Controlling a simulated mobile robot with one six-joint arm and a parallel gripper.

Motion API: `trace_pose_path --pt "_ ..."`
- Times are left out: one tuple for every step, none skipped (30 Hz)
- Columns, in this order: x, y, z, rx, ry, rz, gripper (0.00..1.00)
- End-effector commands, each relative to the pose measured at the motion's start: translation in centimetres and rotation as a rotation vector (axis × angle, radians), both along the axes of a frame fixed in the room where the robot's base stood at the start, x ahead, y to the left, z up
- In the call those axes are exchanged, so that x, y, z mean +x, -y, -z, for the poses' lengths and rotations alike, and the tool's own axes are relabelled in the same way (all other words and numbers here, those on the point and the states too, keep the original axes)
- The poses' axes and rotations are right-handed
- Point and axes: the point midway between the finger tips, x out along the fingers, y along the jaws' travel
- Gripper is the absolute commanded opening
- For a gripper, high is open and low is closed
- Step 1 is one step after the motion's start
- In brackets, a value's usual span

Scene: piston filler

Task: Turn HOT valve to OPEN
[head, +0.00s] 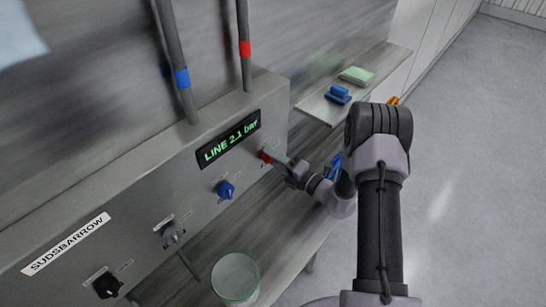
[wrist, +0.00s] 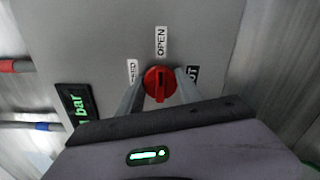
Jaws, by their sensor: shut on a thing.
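The HOT valve is a round red knob (wrist: 159,84) on the grey panel. It also shows as a red spot in the head view (head: 265,156). My gripper (wrist: 160,92) is shut on it, with one finger on each side of the knob. In the head view my gripper (head: 276,159) reaches the panel from the right. The OPEN label (wrist: 161,41) is above the knob in the wrist view. The knob's dark mark stands about upright there, in line with OPEN. Fingers partly cover the label at left, ending in ED, and the HOT label (wrist: 193,77).
A display (head: 228,139) reads LINE 2.1 bar. A blue knob (head: 226,190), a grey knob (head: 173,232) and a black knob (head: 107,285) are farther left. A glass container (head: 235,278) stands below. A shelf (head: 318,104) holds a blue item (head: 338,94) and a green pad (head: 356,75).

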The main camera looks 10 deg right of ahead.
Motion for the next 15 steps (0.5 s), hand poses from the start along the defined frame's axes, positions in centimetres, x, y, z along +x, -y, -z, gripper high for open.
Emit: trace_pose_path --pt "0.01 0.03 -0.01 0.003 -0.002 0.001 0.02" --pt "0.01 0.03 -0.01 0.003 -0.002 0.001 0.02" --pt "0.00 0.02 0.00 0.004 -0.003 0.001 0.02" --pt "0.00 0.02 0.00 0.004 -0.003 0.001 0.02" --pt "0.00 0.03 0.00 0.004 -0.003 0.001 0.02" --pt "0.00 0.03 0.00 0.004 -0.003 0.001 0.02" --pt "0.00 0.03 0.00 0.004 -0.003 0.001 0.02" --pt "0.00 0.03 0.00 0.004 -0.003 0.001 0.02" --pt "0.00 0.03 0.00 0.004 -0.003 0.001 0.02" --pt "0.00 0.03 0.00 0.004 -0.003 0.001 0.02" --pt "0.00 0.03 0.00 0.004 -0.003 0.001 0.02" --pt "0.00 0.03 0.00 0.004 -0.003 0.001 0.48" --pt "0.00 0.03 0.00 0.004 -0.003 0.001 0.54" --pt "-0.01 0.02 0.01 0.004 -0.003 0.001 0.60" --pt "-0.01 0.02 0.01 0.003 -0.002 0.001 0.64"
